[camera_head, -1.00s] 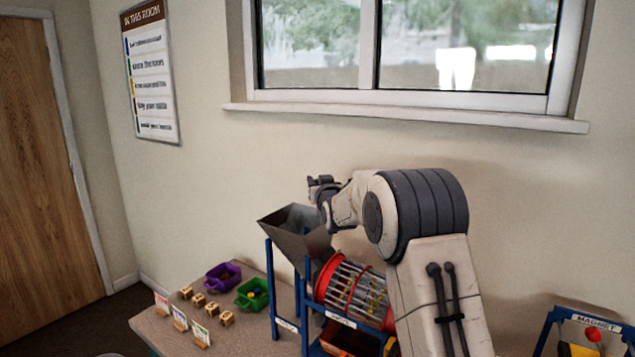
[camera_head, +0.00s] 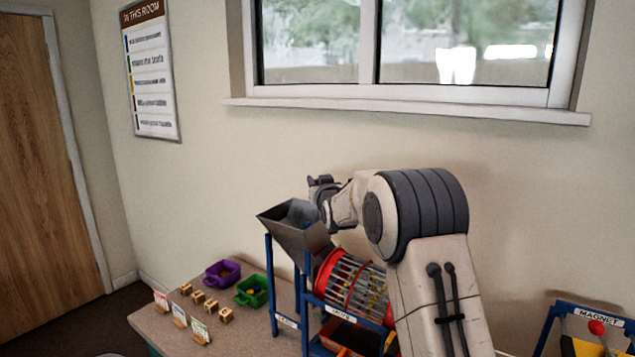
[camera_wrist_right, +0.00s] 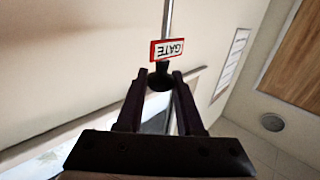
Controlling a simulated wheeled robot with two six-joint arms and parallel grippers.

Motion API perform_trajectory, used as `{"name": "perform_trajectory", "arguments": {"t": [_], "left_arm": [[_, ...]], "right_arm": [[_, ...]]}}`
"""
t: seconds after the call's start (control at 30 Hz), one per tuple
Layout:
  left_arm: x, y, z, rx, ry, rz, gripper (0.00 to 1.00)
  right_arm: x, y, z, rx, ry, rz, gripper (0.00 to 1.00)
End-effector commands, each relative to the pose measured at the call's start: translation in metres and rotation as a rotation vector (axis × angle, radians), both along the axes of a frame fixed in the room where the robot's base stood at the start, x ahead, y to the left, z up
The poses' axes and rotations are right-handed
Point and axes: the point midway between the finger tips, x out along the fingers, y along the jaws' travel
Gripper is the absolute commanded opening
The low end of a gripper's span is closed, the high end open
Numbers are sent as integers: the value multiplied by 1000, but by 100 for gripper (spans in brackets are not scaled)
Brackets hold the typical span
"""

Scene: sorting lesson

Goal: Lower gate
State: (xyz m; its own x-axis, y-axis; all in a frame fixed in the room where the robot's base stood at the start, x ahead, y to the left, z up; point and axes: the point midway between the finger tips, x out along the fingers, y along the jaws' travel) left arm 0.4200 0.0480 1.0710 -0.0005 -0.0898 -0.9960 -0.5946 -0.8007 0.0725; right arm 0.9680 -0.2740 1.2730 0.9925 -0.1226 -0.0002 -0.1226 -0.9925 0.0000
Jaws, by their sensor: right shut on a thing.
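The gate's red-edged white label, reading GATE (camera_wrist_right: 167,49), shows upside down in the right wrist view, on a thin metal rod. Below the label is the black gate knob (camera_wrist_right: 160,70). My right gripper (camera_wrist_right: 160,84) has its two fingers shut on the knob. In the head view my right gripper (camera_head: 322,186) is just above the right rim of the grey metal hopper (camera_head: 292,232); the knob and label cannot be made out there. My left gripper is not in view.
A red-ended barred drum (camera_head: 352,282) sits in a blue frame (camera_head: 272,285) below the hopper. Purple (camera_head: 222,274) and green (camera_head: 252,290) bins, wooden blocks and cards stand on the table (camera_head: 155,320) at left. A magnet stand (camera_head: 600,318) is at right. The wall and window are behind.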

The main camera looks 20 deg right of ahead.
Motion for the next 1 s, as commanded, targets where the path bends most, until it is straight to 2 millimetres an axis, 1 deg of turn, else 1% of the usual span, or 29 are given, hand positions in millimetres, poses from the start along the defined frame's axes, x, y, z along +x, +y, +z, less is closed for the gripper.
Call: {"name": "perform_trajectory", "arguments": {"t": [0.03, 0.2, 0.3, 0.4, 0.7, 0.73, 0.77, 0.8, 1.0], "left_arm": [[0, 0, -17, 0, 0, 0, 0], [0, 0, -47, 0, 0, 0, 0], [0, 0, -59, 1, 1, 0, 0], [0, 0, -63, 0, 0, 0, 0], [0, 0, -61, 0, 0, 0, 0], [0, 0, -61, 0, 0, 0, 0], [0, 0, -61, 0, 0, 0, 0], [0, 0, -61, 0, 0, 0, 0], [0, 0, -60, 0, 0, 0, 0]], "right_arm": [[0, 0, -17, 0, 2, 0, 0], [0, 0, -46, 0, 2, 0, 0], [0, 0, -57, 0, 2, 0, 0], [0, 0, -61, 0, 2, 0, 0], [0, 0, -63, 1, 10, 0, 0], [0, 0, -63, 1, 11, 0, 47], [0, 0, -63, 1, 11, 0, 59], [0, 0, -62, 1, 10, 0, 66], [0, 0, -60, 1, 5, 0, 66]]}}
